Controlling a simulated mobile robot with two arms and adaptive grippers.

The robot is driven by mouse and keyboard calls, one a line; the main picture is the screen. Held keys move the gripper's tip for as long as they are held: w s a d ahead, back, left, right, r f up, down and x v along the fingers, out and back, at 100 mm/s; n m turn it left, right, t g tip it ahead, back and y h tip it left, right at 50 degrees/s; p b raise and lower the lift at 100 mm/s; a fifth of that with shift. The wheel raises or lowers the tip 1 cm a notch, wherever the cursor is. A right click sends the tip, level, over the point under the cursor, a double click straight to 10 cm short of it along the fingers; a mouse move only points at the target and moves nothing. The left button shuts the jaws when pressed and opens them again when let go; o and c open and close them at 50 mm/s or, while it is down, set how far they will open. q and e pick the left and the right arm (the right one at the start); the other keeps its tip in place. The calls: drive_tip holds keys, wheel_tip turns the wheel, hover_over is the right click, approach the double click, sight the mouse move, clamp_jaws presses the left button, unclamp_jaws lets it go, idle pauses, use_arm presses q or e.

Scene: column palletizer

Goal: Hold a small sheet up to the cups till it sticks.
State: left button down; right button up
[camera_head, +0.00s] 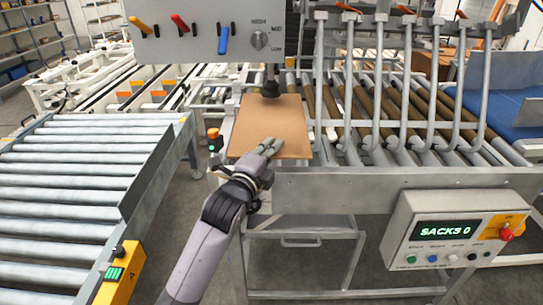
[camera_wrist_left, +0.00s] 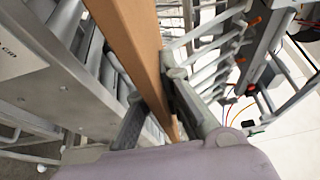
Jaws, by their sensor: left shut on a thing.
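The small brown sheet (camera_head: 268,115) is held out flat in front of the machine in the head view. My left gripper (camera_head: 268,147) is shut on its near edge. In the left wrist view the sheet (camera_wrist_left: 130,45) runs edge-on between the two fingers of the left gripper (camera_wrist_left: 155,115). A dark suction cup (camera_head: 270,88) hangs under the control box, over the far part of the sheet. I cannot tell whether cup and sheet touch. Other cups are not clearly seen. My right gripper is not in view.
A grey control box (camera_head: 205,32) with yellow, red and blue levers hangs above. A roller conveyor (camera_head: 70,165) is at left. Metal bars and rollers (camera_head: 400,110) fill the right.

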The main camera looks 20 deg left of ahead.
use_arm(q)
approach(272, 112)
drive_tip(key=shift+s+d, duration=0.15)
drive_tip(key=shift+d, duration=0.95)
drive_tip(key=shift+s+d, duration=0.15)
drive_tip(key=shift+d, duration=0.95)
drive_tip(key=shift+w+a+b, duration=0.2)
drive_tip(key=shift+w+a, duration=0.05)
drive_tip(key=shift+w, duration=0.6)
drive_tip(key=shift+w+a+b, duration=0.25)
drive_tip(key=shift+w, duration=0.6)
drive_tip(key=shift+w+a+b, duration=0.2)
drive_tip(key=shift+w+a, duration=0.05)
drive_tip(key=shift+w, duration=0.6)
drive_tip(key=shift+w+a+r+b, duration=0.1)
drive_tip(key=shift+w+a+b, duration=0.15)
drive_tip(key=shift+w, duration=0.7)
drive_tip(key=shift+w+a+f+b, duration=0.1)
drive_tip(key=shift+w+a+b, duration=0.2)
drive_tip(key=shift+w, duration=0.65)
drive_tip(key=shift+w+a+r+b, duration=0.1)
drive_tip(key=shift+w+a+b, duration=0.15)
drive_tip(key=shift+w, duration=0.65)
drive_tip(key=shift+r+p, duration=0.7)
drive_tip(key=shift+r, duration=0.1)
drive_tip(key=c, duration=1.7)
unclamp_jaws()
